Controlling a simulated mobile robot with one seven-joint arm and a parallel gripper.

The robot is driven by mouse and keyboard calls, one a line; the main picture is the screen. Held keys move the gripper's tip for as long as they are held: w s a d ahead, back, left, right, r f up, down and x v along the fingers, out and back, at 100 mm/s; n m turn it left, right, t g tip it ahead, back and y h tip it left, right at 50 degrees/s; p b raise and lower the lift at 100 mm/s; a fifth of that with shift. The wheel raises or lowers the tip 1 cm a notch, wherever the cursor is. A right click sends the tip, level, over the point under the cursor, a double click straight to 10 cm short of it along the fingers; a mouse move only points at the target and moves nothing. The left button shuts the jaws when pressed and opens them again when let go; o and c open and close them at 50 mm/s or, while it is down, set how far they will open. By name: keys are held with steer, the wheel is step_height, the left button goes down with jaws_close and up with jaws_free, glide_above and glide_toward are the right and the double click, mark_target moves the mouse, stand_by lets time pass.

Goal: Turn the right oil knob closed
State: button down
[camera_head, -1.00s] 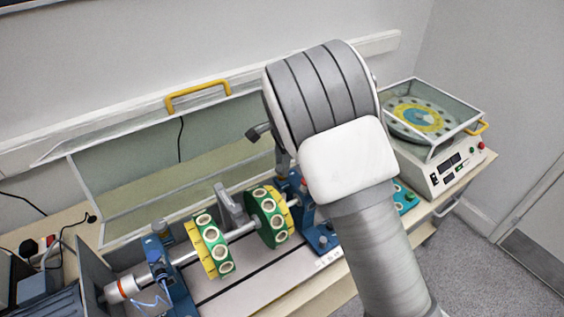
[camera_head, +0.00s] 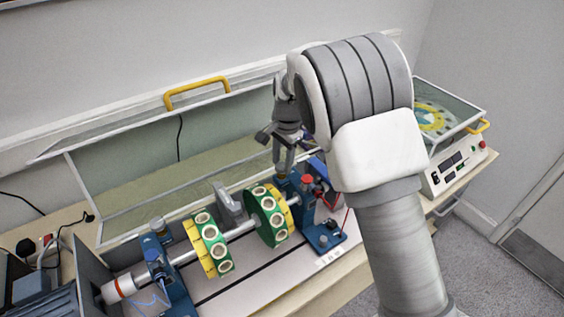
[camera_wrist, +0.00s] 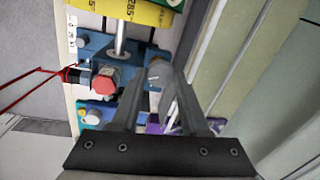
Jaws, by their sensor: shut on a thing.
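The right oil knob (camera_wrist: 158,74) is a small grey knob on the blue right bearing stand (camera_wrist: 98,46). In the wrist view it lies between my gripper's fingertips (camera_wrist: 160,84), which close on it from both sides. In the head view my gripper (camera_head: 285,168) points down onto the top of the right bearing stand (camera_head: 321,235). The fingers hide most of the knob there, so I cannot tell its turn angle. A similar grey left oil knob (camera_head: 158,225) sits on the left bearing stand (camera_head: 152,255).
A red-capped sensor (camera_wrist: 104,79) stands close beside the knob. The shaft carries two green and yellow discs (camera_head: 266,214). The raised clear cover (camera_head: 198,87) with its yellow handle stands behind. A balancing machine (camera_head: 455,165) is at the right.

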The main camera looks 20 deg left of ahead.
steer(key=n, duration=0.3)
steer(key=shift+w+n+b, duration=0.1)
steer(key=shift+n+b, duration=0.2)
steer(key=shift+n, duration=0.1)
steer(key=n, duration=0.3)
steer(key=shift+d+n+g, duration=0.1)
steer(key=shift+n+g, duration=0.2)
steer(key=shift+g, duration=0.1)
steer(key=n, duration=0.6)
steer(key=shift+w+g, duration=0.15)
steer(key=shift+g, duration=0.15)
steer(key=shift+n, duration=0.3)
steer(key=shift+c, duration=2.1)
jaws_free()
step_height(320, 180, up, 17)
steer(key=w+d, duration=0.1)
steer(key=shift+d+r, duration=0.15)
steer(key=shift+r, duration=0.05)
